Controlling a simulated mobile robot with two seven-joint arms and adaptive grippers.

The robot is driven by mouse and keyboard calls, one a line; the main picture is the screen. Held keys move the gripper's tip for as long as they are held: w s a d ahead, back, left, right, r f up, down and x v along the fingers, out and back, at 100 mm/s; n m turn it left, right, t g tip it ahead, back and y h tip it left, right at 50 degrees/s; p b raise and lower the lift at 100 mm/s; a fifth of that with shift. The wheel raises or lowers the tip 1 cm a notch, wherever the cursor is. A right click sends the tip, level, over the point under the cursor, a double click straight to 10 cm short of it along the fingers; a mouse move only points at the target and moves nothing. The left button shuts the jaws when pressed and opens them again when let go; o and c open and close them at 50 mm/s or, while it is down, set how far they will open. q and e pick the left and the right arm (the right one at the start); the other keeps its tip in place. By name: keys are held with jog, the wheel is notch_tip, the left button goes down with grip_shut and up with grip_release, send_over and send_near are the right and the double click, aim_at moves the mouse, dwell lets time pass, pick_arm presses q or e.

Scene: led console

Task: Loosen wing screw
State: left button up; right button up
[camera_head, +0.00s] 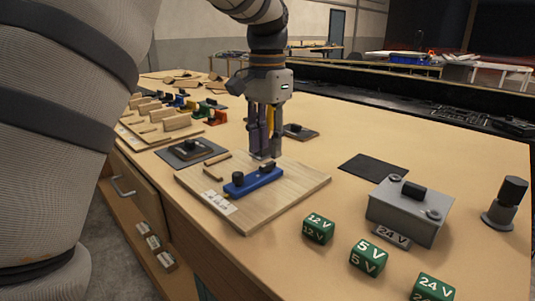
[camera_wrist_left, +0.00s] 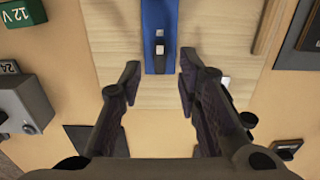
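A blue bar (camera_head: 255,181) lies on a wooden board (camera_head: 290,190) with a black knob (camera_head: 238,178) near one end. A small dark piece (camera_head: 267,167) stands at its other end; I cannot tell for sure whether it is the wing screw. My left gripper (camera_head: 264,157) points down just behind that end. In the left wrist view the gripper (camera_wrist_left: 160,80) is open and empty, its fingers apart below the end of the blue bar (camera_wrist_left: 160,15). A small light-topped piece (camera_wrist_left: 158,48) shows on the bar there. My right gripper is out of view.
Green cubes marked 12 V (camera_head: 318,228), 5 V (camera_head: 368,257) and 24 V (camera_head: 433,288) stand in front. A grey box (camera_head: 408,212) and a dark cylinder (camera_head: 506,203) stand right. Wooden racks and coloured pieces (camera_head: 165,125) are at left. Clear table lies behind the dark mat (camera_head: 374,168).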

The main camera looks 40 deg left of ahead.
aim_at(267, 164)
pick_arm(q)
jog(key=shift+f, duration=1.7)
jog(key=shift+c, duration=0.2)
grip_shut()
